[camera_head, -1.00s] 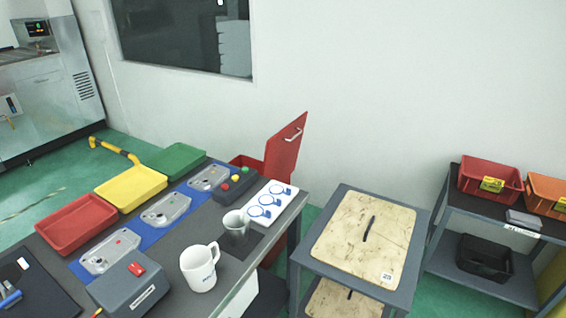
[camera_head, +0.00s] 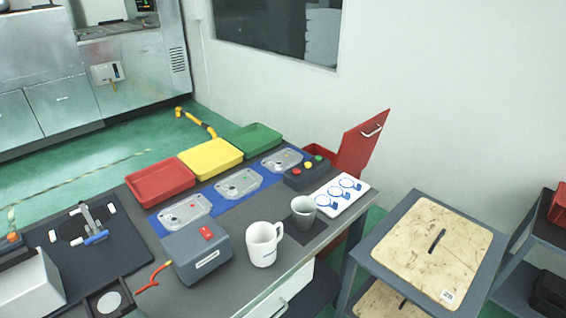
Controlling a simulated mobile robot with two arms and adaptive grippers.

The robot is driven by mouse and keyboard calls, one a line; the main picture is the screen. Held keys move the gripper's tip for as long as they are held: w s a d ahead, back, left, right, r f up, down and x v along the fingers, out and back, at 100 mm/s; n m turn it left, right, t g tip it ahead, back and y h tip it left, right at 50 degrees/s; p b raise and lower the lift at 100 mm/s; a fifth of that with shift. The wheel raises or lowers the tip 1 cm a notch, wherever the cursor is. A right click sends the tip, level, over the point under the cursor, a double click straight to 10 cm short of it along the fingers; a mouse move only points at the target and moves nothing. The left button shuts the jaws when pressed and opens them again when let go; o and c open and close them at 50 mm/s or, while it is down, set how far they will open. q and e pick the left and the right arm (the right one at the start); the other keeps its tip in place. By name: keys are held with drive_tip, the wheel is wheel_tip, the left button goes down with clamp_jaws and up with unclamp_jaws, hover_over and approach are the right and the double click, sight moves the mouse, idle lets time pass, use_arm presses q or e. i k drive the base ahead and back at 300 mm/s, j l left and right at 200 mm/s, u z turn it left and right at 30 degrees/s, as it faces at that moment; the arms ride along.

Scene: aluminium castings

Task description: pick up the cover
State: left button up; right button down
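Three flat grey metal castings, which may be covers, lie in a row on a blue mat (camera_head: 212,196) on the dark table. The near casting (camera_head: 184,213) has a small red mark, the middle casting (camera_head: 238,184) lies beyond it, and the far casting (camera_head: 283,160) is near the button box. I cannot tell which one is the cover. Neither of my grippers is in view.
Red (camera_head: 160,183), yellow (camera_head: 211,158) and green (camera_head: 255,139) trays stand behind the mat. A grey box (camera_head: 196,252), white mug (camera_head: 263,243), grey cup (camera_head: 303,212) and button box (camera_head: 305,172) crowd the table. A wood-topped cart (camera_head: 425,250) stands right.

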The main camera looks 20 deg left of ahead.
sight(175, 218)
drive_tip(key=u, duration=1.3)
